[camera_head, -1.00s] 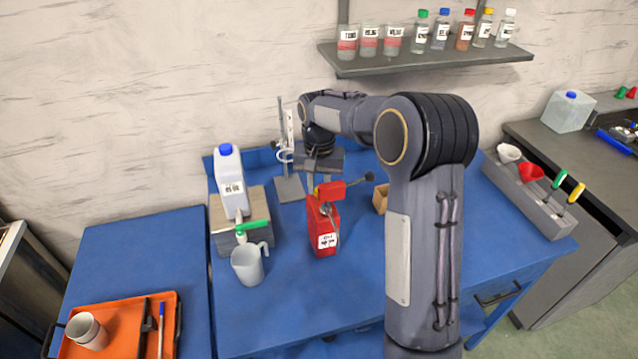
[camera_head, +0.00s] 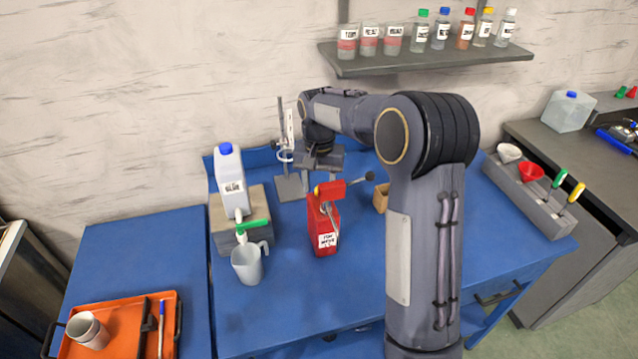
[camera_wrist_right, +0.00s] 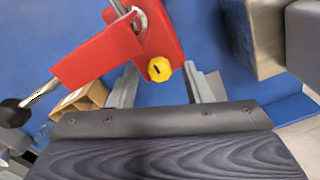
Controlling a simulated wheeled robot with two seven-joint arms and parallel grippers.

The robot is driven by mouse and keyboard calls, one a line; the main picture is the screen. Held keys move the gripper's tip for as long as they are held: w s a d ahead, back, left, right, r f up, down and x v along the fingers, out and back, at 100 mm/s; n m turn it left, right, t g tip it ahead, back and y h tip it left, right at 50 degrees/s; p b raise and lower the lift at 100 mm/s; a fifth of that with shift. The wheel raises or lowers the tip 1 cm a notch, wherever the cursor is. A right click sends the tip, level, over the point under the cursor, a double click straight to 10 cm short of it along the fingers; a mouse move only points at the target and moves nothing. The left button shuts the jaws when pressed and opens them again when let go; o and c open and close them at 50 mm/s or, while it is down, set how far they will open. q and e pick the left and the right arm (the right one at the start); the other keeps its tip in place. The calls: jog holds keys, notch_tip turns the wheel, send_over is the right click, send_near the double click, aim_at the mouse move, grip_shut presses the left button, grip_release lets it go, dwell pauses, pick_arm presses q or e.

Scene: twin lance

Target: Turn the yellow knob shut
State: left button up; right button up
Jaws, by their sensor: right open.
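The yellow knob (camera_wrist_right: 159,69) is on the side of the red dispenser head in the right wrist view. In the head view the gripper (camera_head: 321,174) hangs just behind the canister. My left gripper is out of view.

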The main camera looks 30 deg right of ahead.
notch_tip(320, 180, up, 7)
jog(key=shift+r, duration=0.2)
dwell(0.6)
jog(key=shift+s+r, duration=0.15)
jog(key=shift+s, duration=0.2)
jog(key=s+a+r+n+t+y, duration=0.1)
jog(key=s+a+n+t+y, duration=0.1)
jog(key=s, duration=0.6)
jog(key=s+a+r+n+t+y, duration=0.1)
jog(key=s+a+r, duration=0.1)
jog(key=s, duration=0.6)
jog(key=s+a+f+n+t, duration=0.1)
jog(key=s+a+f, duration=0.2)
jog(key=s, duration=0.3)
jog(key=s+a+f+n+t, duration=0.1)
jog(key=s+a+f, duration=0.2)
jog(key=s, duration=0.3)
jog(key=shift+s+a+f+n+t+y, duration=0.2)
jog(key=shift+a+f+n+t+y, duration=0.1)
jog(key=shift+a+n+y, duration=0.15)
